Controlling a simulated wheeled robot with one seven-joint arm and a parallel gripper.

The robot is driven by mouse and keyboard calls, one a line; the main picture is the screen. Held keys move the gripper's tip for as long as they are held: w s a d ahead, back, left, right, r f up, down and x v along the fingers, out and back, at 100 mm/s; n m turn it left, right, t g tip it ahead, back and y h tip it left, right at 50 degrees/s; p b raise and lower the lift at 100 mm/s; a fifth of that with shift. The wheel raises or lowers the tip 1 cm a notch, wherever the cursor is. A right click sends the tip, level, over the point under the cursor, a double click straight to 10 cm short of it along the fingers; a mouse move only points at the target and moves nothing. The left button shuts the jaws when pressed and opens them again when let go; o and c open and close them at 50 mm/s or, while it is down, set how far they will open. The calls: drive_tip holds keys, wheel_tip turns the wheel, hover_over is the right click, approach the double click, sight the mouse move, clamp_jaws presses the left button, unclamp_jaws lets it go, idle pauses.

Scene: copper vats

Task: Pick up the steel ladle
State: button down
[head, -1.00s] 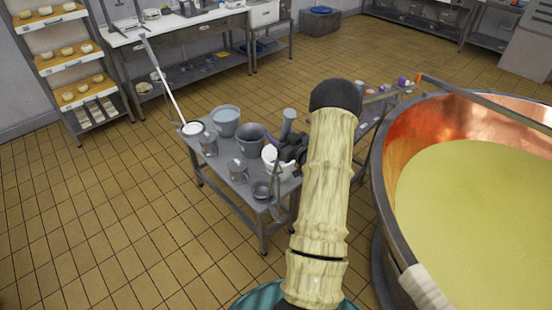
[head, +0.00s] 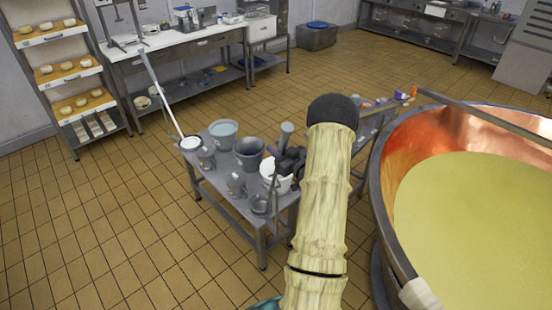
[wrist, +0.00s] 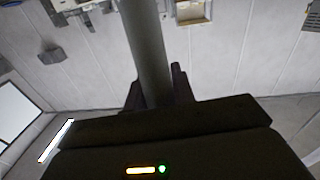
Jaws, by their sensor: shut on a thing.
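My gripper (head: 287,160) is beside a grey steel cylinder, which I take to be the handle of the steel ladle (head: 286,131), above the small steel table (head: 231,211). In the wrist view the grey handle (wrist: 147,45) runs up from between the dark fingers (wrist: 155,95), which are shut on it. The ladle's bowl cannot be made out. A white bucket (head: 281,185) is just below the gripper, partly hidden by my arm.
The table also holds a grey-blue pail (head: 223,131), a dark grey bucket (head: 248,150) and several steel jugs. A long-handled tool (head: 165,101) slants at its left corner. The copper vat (head: 378,190) stands close on the right. Tiled floor is clear on the left.

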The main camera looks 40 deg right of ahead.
wheel_tip(320, 180, up, 10)
drive_tip(key=b, duration=0.2)
idle(0.8)
wheel_tip(320, 180, up, 7)
drive_tip(key=p, duration=0.3)
drive_tip(key=shift+p, duration=0.4)
drive_tip(key=shift+a+f, duration=0.1)
drive_tip(key=shift+f, duration=0.1)
